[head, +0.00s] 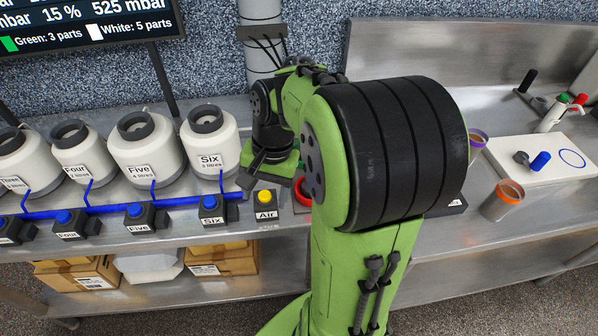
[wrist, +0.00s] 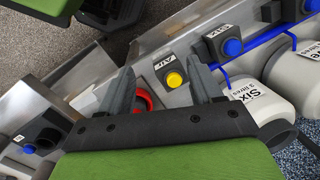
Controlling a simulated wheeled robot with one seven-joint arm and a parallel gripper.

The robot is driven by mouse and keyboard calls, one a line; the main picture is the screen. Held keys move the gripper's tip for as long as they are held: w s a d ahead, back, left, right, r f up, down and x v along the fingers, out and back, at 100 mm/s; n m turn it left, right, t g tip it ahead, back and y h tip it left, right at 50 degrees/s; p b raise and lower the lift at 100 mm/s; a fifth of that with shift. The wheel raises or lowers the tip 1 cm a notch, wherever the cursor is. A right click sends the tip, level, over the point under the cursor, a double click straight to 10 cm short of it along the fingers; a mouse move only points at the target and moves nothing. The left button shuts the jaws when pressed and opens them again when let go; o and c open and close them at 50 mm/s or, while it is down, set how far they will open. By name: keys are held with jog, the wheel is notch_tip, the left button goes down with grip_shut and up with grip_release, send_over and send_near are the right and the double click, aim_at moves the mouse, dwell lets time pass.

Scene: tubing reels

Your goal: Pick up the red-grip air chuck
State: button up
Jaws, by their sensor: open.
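A red curved part (head: 302,192) shows beside the yellow Air button, mostly hidden behind my arm in the head view. It also shows in the wrist view (wrist: 144,99), between my fingers and partly covered by the gripper body. I cannot tell whether it is the grip of the air chuck, as its full shape is hidden. My gripper (wrist: 160,78) is open and empty, with its fingers apart above the bench near the Air button. In the head view my gripper (head: 254,183) is over the bench, left of the red part.
The yellow Air button (head: 265,196) sits close by; it also shows in the wrist view (wrist: 174,79). White numbered jars (head: 209,140) and blue-button boxes (head: 212,210) stand left. An orange-rimmed cup (head: 503,203) and a white board (head: 535,165) are at right.

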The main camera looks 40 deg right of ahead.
jog(key=s+d+f+m+t+y+p, duration=0.1)
jog(key=s+d+f+m+t+y, duration=0.15)
jog(key=d+m, duration=0.45)
jog(key=s+d+f+m+t+y+p, duration=0.15)
jog(key=d+m+t, duration=0.25)
jog(key=d, duration=0.5)
jog(key=s+d+f+m+t+y+p, duration=0.1)
jog(key=s+d+m+t+y, duration=0.2)
jog(key=d+m, duration=0.4)
jog(key=shift+n, duration=0.4)
jog(key=x, duration=0.3)
jog(key=b+x, duration=0.1)
jog(key=x, duration=0.2)
jog(key=d+x, duration=0.1)
jog(key=x, duration=0.2)
jog(key=shift+w+f+b, duration=0.3)
jog(key=shift+w+b, duration=0.05)
jog(key=x, duration=0.6)
jog(key=shift+w+d+b, duration=0.15)
jog(key=shift+b, duration=0.2)
grip_shut()
